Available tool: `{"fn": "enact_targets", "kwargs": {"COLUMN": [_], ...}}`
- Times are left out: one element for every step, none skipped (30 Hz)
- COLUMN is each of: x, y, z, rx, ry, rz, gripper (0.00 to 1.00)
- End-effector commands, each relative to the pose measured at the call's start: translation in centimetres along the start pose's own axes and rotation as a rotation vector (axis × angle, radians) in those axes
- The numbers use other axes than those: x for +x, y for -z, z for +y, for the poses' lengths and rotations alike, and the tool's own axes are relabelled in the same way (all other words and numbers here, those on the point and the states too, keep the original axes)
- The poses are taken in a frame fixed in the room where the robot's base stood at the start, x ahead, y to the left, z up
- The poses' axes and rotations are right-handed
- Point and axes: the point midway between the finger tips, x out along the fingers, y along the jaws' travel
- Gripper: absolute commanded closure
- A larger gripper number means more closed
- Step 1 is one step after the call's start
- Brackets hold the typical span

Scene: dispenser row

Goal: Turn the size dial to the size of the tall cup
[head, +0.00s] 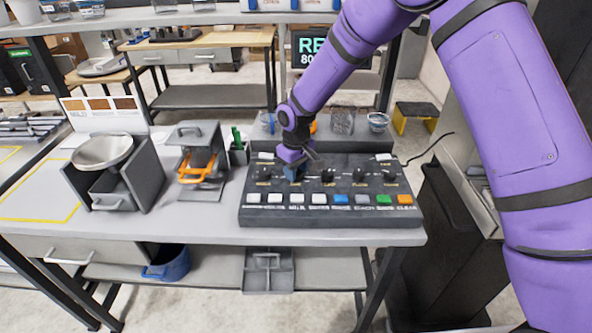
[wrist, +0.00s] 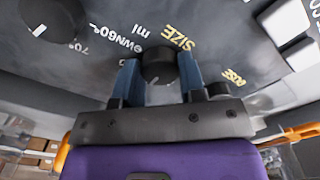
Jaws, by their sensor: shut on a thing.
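The size dial (wrist: 158,64) is a round black knob with a light pointer mark. It sits between the two blue fingers of my gripper (wrist: 160,76), with the gold word SIZE printed beside it. In the head view my gripper (head: 294,171) reaches down onto the dark control panel (head: 330,203) and hides the dial there. The dial's scale is only partly readable in the wrist view, where "ml" shows. A clear cup (head: 342,122) stands behind the panel, with a shorter cup (head: 378,121) to its right; I cannot tell if the clear cup is the tall cup.
Other black knobs (head: 327,176) flank my gripper. A row of push buttons, including a green one (head: 384,199) and an orange one (head: 405,198), runs along the panel's front. A partly hidden screen (head: 307,50) stands behind. A steel bowl (head: 102,151) is at left.

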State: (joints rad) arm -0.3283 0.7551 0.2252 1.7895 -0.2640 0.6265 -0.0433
Motion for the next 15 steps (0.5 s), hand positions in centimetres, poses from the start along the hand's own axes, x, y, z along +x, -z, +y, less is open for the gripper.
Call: {"fn": "enact_targets", "kwargs": {"x": [-0.04, -0.04, -0.04, -0.04, -0.04, -0.04, -0.03, -0.03, -0.03, -0.03, -0.02, -0.02, -0.02, -0.03, -0.09], "y": [0.03, 0.03, 0.03, 0.03, 0.03, 0.02, 0.02, 0.02, 0.02, 0.02, 0.01, 0.01, 0.01, 0.01, 0.01], "z": [0.02, 0.03, 0.03, 0.03, 0.02, 0.02, 0.02, 0.02, 0.02, 0.02, 0.02, 0.01, 0.01, 0.01, 0.01], "rx": [0.0, 0.001, 0.001, 0.001, 0.001, 0.001, 0.001, 0.001, 0.001, 0.001, 0.001, 0.001, 0.001, 0.001, 0.001], "ry": [0.0, 0.0, 0.0, 0.0, 0.0, 0.0, 0.0, 0.0, 0.0, 0.0, 0.0, 0.0, 0.0, 0.0, 0.0], "rz": [0.001, 0.001, 0.001, 0.001, 0.001, 0.001, 0.001, 0.001, 0.001, 0.001, 0.001, 0.0, 0.0, 0.0, 0.001], "gripper": [0.86, 0.86, 0.86, 0.56, 0.49, 0.4, 0.37, 0.37, 0.37, 0.37, 0.37, 0.37, 0.37, 0.37, 0.37]}}
